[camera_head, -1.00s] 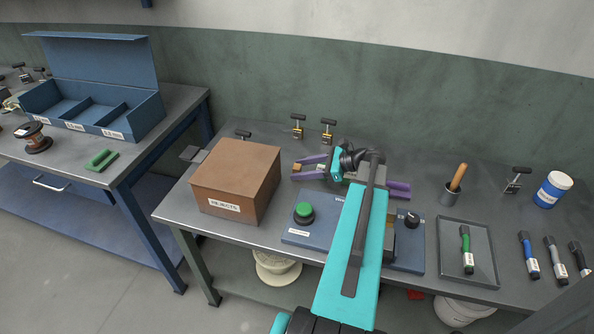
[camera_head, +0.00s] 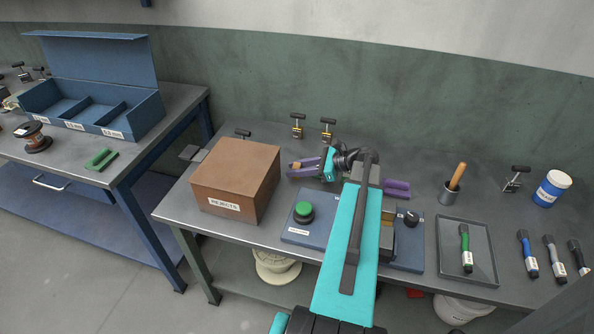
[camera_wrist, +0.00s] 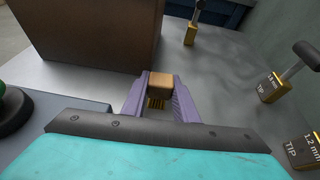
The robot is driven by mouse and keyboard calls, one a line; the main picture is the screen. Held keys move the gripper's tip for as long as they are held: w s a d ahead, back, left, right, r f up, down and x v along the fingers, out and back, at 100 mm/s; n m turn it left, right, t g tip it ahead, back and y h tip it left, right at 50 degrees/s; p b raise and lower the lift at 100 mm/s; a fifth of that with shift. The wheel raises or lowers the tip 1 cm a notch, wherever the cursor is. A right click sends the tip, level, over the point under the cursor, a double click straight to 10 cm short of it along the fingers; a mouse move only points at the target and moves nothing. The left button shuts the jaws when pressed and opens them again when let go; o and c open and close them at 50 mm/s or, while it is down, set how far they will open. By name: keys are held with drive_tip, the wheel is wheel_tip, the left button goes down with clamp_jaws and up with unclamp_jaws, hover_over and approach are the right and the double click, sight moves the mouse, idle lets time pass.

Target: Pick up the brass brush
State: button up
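The brass brush shows in the wrist view as a small wooden block (camera_wrist: 160,82) with brass bristles (camera_wrist: 156,103) beneath it. It lies between the purple fingers of my gripper (camera_wrist: 160,92), close to their tips. In the head view the brush (camera_head: 296,164) is a small brown piece at the fingers of my gripper (camera_head: 303,166), just right of the brown box. The fingers stand apart on either side of it. Whether they touch its sides is hard to see.
The rejects box (camera_head: 236,178) stands close left of my gripper. A panel with a green button (camera_head: 304,210) lies in front. Brass tips (camera_head: 297,127) stand behind.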

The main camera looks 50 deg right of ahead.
sight(296, 165)
drive_tip(key=shift+c, duration=0.9)
drive_tip(key=shift+r, duration=0.1)
wheel_tip(296, 165, up, 18)
drive_tip(key=shift+b, duration=0.4)
